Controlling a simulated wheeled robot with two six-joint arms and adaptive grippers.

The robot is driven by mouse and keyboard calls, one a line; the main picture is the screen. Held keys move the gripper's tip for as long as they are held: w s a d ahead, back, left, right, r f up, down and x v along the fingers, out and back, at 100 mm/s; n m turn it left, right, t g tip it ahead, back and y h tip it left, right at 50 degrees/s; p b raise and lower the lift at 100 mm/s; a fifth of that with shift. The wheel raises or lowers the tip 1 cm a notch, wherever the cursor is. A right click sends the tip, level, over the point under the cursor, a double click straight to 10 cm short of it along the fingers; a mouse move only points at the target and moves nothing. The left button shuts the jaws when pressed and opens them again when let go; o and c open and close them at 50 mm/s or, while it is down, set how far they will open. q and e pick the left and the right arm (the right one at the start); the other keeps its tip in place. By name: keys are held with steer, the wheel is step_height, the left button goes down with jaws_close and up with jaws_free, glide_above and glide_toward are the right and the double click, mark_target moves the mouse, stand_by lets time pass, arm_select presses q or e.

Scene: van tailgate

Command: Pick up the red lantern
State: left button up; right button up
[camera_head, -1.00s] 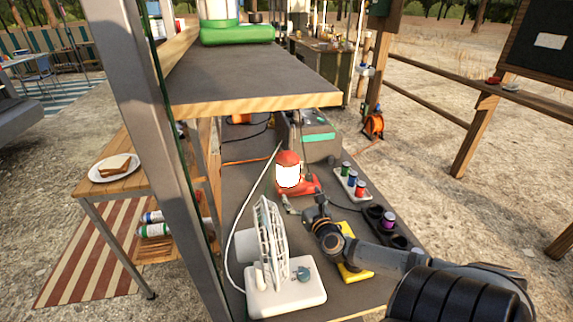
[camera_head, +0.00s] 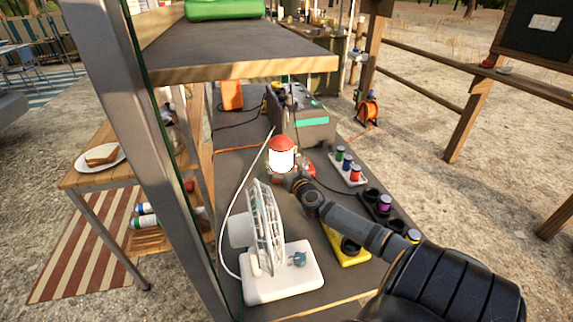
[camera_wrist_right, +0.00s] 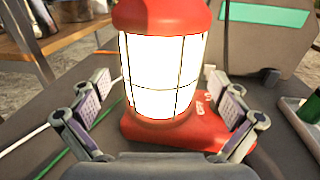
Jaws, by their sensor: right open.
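The red lantern (camera_head: 281,158) stands upright on the grey lower shelf, with a red cap, a glowing white globe in a wire cage and a red base. In the right wrist view the lantern (camera_wrist_right: 163,75) fills the middle. My right gripper (camera_head: 290,176) is at the near side of the lantern and hides part of its base in the head view. In the right wrist view the open fingers of my right gripper (camera_wrist_right: 165,105) stand on either side of the lower globe, with gaps visible on both sides. My left gripper is out of view.
A white fan (camera_head: 268,240) stands close in front on the left, its cable running past the lantern. A grey box (camera_head: 312,128) is behind. A tray of small spools (camera_head: 350,168) and a yellow item (camera_head: 345,248) lie right.

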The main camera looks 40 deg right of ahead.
mark_target(281, 149)
steer(key=shift+x, duration=1.05)
steer(key=shift+s, duration=0.1)
steer(key=shift+c, duration=0.4)
steer(key=c, duration=1.7)
steer(key=shift+r+p, duration=0.35)
steer(key=shift+r, duration=0.2)
steer(key=shift+c, duration=0.4)
step_height(281, 149, up, 3)
steer(key=shift+f+p, duration=0.1)
steer(key=shift+p, duration=0.8)
steer(key=s+d+r+p, duration=0.8)
steer(key=s+r+p, duration=0.1)
steer(key=s+p, duration=0.2)
steer(key=shift+d+p, duration=0.3)
steer(key=shift+p, duration=0.3)
